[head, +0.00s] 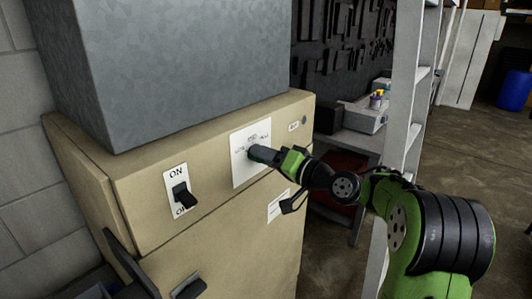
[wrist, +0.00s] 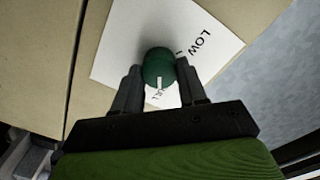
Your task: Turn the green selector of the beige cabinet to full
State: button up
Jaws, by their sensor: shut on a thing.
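The beige cabinet (head: 215,215) has a white label plate (head: 240,175) on its upper front. The round green selector (wrist: 157,62) is on that plate, with a white pointer mark on its near side. In the wrist view the mark points down toward a printed word that looks like FULL (wrist: 158,97), partly covered. The word LOW (wrist: 200,42) is at the upper right. My gripper (wrist: 160,75) is shut on the selector, one finger on each side. In the head view my gripper (head: 259,154) covers most of the selector.
A black ON/OFF switch (head: 184,196) is left of the plate on the cabinet. A grey metal box (head: 190,65) rises above the cabinet. A grey ladder (head: 405,90) stands close to my arm on the right. Open floor lies farther right.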

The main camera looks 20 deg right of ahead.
jog(key=shift+m, duration=0.4)
jog(key=o, duration=1.1)
jog(key=shift+c, duration=0.2)
jog(key=b+v, duration=0.2)
jog(key=v, duration=1.3)
jog(key=shift+s+d, duration=0.3)
